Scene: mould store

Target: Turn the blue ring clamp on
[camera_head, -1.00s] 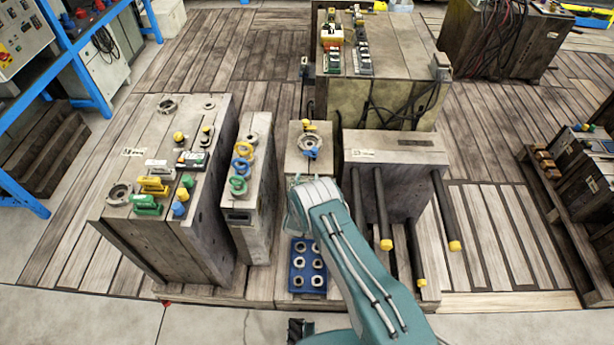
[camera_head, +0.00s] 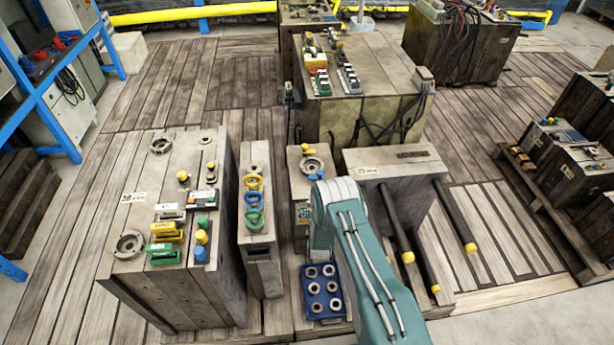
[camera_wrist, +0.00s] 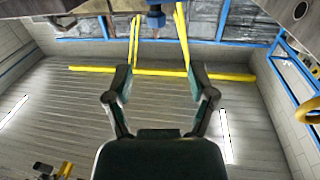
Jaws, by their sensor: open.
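The blue ring clamp (camera_head: 252,199) is the middle one of three rings on top of a narrow grey-brown block (camera_head: 256,160). A yellow ring clamp (camera_head: 253,182) is behind it and a green one (camera_head: 255,218) in front. The handle's exact angle is too small to tell. My gripper is hidden behind my teal arm in the head view, to the right of the rings. In the wrist view my gripper (camera_wrist: 160,84) is open with nothing between its fingers. A yellow ring (camera_wrist: 308,112) shows at the right edge there; the blue ring is not identifiable.
A wide block (camera_head: 185,150) with knobs and coloured handles stands left of the rings. A block with a round collar (camera_head: 312,165) stands to their right, with a blue tray (camera_head: 322,308) in front. Black rods with yellow tips (camera_head: 455,215) stick out farther right.

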